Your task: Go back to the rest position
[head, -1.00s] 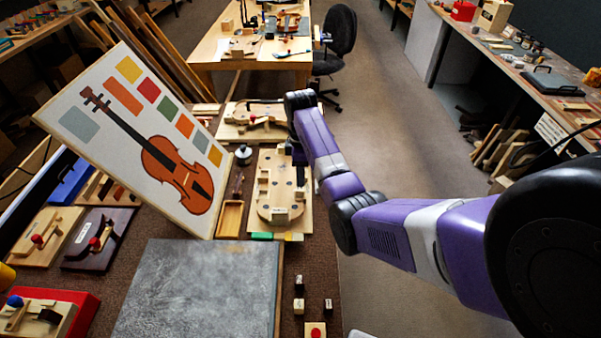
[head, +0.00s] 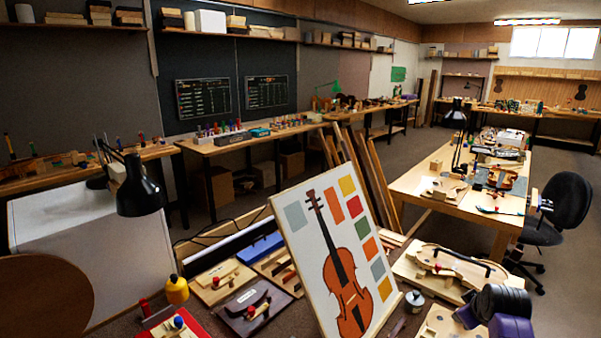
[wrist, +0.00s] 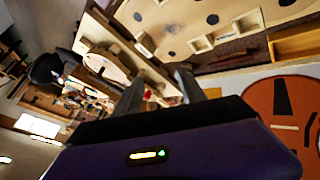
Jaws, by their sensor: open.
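In the wrist view my gripper (wrist: 160,83) shows its two dark fingers spread apart, with nothing seen between them. Part of the painted violin board (wrist: 255,85) shows at the right. In the head view only a purple and black part of my arm shows at the lower right edge. My gripper is hidden or out of frame there.
The violin picture board (head: 300,245) stands tilted on the near bench. A black lamp (head: 140,195) is at the left. A wooden worktable (head: 410,185) and a black chair (head: 560,210) stand at the right. Bare floor (head: 575,290) shows near the chair.

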